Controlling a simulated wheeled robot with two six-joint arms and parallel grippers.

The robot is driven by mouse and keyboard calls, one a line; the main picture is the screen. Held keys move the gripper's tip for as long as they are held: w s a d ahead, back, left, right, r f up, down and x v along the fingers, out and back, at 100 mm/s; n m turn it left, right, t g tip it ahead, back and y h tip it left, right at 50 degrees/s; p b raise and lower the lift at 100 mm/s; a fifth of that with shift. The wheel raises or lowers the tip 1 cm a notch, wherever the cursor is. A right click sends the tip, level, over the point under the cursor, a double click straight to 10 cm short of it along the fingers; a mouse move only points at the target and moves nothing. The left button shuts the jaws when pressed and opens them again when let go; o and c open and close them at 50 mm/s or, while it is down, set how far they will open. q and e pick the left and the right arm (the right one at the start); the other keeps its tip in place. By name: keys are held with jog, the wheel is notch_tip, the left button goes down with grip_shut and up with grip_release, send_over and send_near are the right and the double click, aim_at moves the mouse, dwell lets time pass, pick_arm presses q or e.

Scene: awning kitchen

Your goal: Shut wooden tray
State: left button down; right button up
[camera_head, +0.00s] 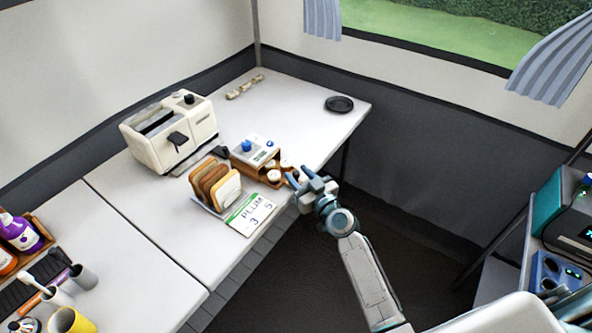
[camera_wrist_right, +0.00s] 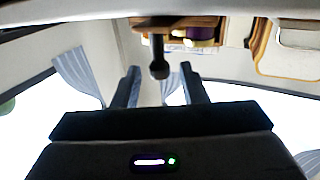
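The wooden tray (camera_head: 268,177) is a small drawer low in a white-topped wooden box (camera_head: 255,151) on the table. It is pulled out toward my right arm, and small pale round items sit in it. In the right wrist view, which looks upside down, the wooden front (camera_wrist_right: 178,22) shows with a dark round knob (camera_wrist_right: 159,69). My right gripper (camera_head: 298,178) is at the tray's front. Its two fingers (camera_wrist_right: 160,84) are apart, with the knob in the gap between them and no visible contact. My left gripper is out of view.
A cream toaster (camera_head: 170,132) is behind left. A black plate (camera_head: 339,104) lies near the far edge. The table's right edge is close to my gripper.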

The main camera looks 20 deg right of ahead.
aim_at(287, 168)
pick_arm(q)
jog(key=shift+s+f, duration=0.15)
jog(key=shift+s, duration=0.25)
pick_arm(e)
jog(key=shift+x, duration=0.85)
